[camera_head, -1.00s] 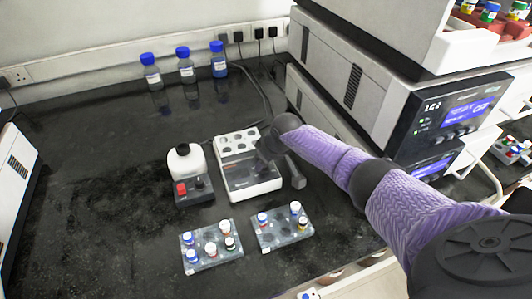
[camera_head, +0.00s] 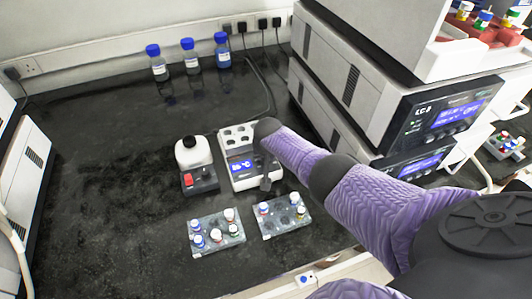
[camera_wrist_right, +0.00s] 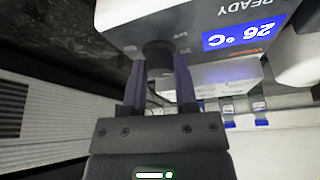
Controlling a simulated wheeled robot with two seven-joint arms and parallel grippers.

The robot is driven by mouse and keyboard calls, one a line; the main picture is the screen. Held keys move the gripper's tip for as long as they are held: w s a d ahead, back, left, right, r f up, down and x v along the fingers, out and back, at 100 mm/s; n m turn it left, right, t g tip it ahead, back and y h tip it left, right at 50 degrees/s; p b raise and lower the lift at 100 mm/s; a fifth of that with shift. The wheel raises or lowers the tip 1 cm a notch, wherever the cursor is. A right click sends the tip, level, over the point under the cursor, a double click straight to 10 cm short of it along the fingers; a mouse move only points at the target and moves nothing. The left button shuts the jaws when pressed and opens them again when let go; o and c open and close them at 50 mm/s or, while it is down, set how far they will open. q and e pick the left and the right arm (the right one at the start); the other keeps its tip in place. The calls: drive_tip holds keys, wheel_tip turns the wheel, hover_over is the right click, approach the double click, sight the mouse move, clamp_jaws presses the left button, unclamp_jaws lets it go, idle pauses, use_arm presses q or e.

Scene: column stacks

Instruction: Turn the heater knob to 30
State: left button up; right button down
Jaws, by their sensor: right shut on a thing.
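The white heater (camera_head: 240,184) stands on the dark bench in the head view, with wells in its top and a lit blue display (camera_head: 243,165). In the right wrist view the heater (camera_wrist_right: 120,18) appears upside down, and its display (camera_wrist_right: 240,33) reads 26 °C with READY beside it. The dark round heater knob (camera_wrist_right: 158,52) sits between the fingertips of my right gripper (camera_wrist_right: 160,72), which is shut on it. In the head view my right gripper (camera_head: 266,180) is at the heater's right front, and my arm hides the knob. My left gripper is not in view.
Two vial racks (camera_head: 217,240) (camera_head: 284,222) lie in front. Blue-capped bottles (camera_head: 190,62) stand at the back, and stacked instruments (camera_head: 425,115) at the right.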

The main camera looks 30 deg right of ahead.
idle(0.5)
drive_tip(key=shift+c, duration=2)
unclamp_jaws()
drive_tip(key=shift+r, duration=0.1)
drive_tip(key=p+v, duration=0.9)
drive_tip(key=shift+s+a+r, duration=0.15)
drive_tip(key=shift+a+r, duration=0.05)
drive_tip(key=shift+r, duration=0.15)
